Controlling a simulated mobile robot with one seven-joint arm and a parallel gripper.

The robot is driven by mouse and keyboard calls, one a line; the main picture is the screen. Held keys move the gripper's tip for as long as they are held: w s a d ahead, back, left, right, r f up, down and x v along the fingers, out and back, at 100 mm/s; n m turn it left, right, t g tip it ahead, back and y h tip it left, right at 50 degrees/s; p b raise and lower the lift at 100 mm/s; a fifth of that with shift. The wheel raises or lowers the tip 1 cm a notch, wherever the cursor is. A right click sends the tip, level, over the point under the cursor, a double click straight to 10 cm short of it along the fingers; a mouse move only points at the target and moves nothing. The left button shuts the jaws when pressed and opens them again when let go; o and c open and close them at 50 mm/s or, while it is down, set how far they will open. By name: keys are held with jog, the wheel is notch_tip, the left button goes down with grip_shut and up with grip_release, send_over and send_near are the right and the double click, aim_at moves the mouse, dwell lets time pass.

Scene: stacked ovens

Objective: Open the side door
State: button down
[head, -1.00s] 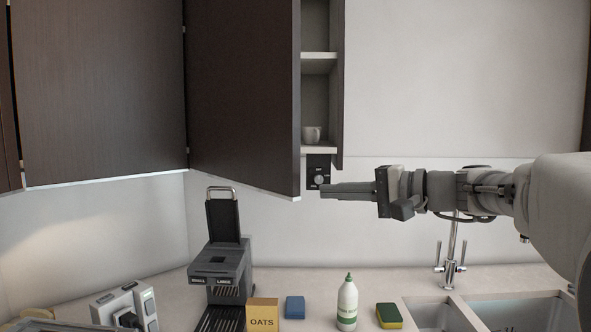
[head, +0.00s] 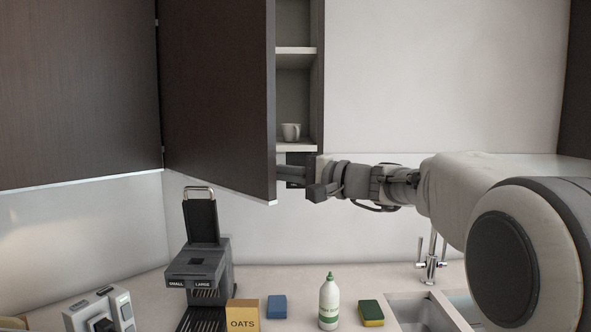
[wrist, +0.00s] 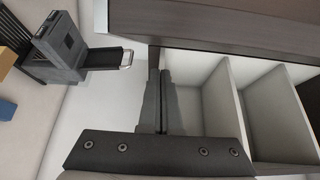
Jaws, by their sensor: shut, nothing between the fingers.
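The dark wood cabinet door (head: 215,100) stands partly open in the head view, its free edge to the right beside the open shelves. My gripper (head: 282,171) comes in from the right at the lower corner of this free edge. Its fingers are together and empty, and the tips seem to pass behind the door, so they are hidden there. In the wrist view my gripper (wrist: 163,72) points up towards a dark panel (wrist: 230,28), which looks like the door. Whether the fingers touch it I cannot tell.
Cabinet shelves (head: 295,50) hold a white mug (head: 291,132). A coffee machine (head: 200,262), oats box (head: 242,315), blue sponge (head: 277,307), bottle (head: 329,303) and yellow-green sponge (head: 371,313) stand on the counter below. A tap (head: 431,262) and sink are at right.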

jog(key=shift+s+a, duration=0.85)
jog(key=shift+s, duration=0.1)
